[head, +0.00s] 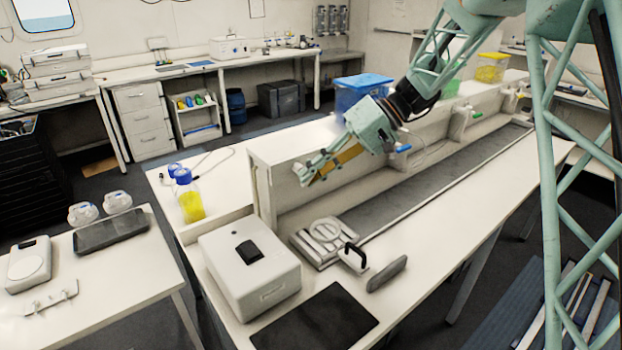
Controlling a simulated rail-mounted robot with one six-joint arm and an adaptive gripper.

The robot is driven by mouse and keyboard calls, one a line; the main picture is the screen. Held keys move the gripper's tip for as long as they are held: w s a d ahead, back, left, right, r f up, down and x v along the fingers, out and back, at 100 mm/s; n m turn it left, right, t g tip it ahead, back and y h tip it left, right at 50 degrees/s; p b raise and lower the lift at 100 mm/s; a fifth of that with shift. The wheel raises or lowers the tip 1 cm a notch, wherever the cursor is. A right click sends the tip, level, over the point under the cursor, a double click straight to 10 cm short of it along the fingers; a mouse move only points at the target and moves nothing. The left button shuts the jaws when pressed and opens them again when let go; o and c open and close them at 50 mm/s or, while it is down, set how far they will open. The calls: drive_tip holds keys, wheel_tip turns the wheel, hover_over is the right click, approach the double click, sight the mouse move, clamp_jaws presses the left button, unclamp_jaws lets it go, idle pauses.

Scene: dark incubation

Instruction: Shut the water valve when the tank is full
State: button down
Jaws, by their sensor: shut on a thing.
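My gripper (309,172) is at the near end of the long bench, by the face of the upright white panel (262,160). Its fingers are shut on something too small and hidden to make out. An orange-yellow strip shows along the gripper; I cannot tell whether it is a separate part. A tap with a blue handle (403,148) is on the panel just right of the gripper. A tap with a green handle (477,115) is farther along. I cannot tell which is the water valve. A blue-lidded box (361,82) stands behind the panel; no water level is readable.
A white box (249,260), a black mat (314,318) and a device with a black handle (327,238) occupy the bench's near end. A blue-capped bottle of yellow liquid (189,198) stands to the left. The long grey strip (440,165) before the panel looks clear.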

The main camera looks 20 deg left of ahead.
drive_tip(key=g+y, duration=0.2)
drive_tip(key=m+g+y+b, duration=0.1)
drive_tip(key=shift+w+f, duration=0.1)
drive_tip(key=shift+f, duration=0.15)
drive_tip(key=shift+m+g+y, duration=0.7)
drive_tip(key=shift+g+y, duration=0.3)
drive_tip(key=shift+y, duration=0.7)
drive_tip(key=c, duration=2.7)
unclamp_jaws()
drive_tip(key=shift+c, duration=0.2)
drive_tip(key=shift+d, duration=0.15)
drive_tip(key=v, duration=0.7)
drive_tip(key=shift+w, duration=0.2)
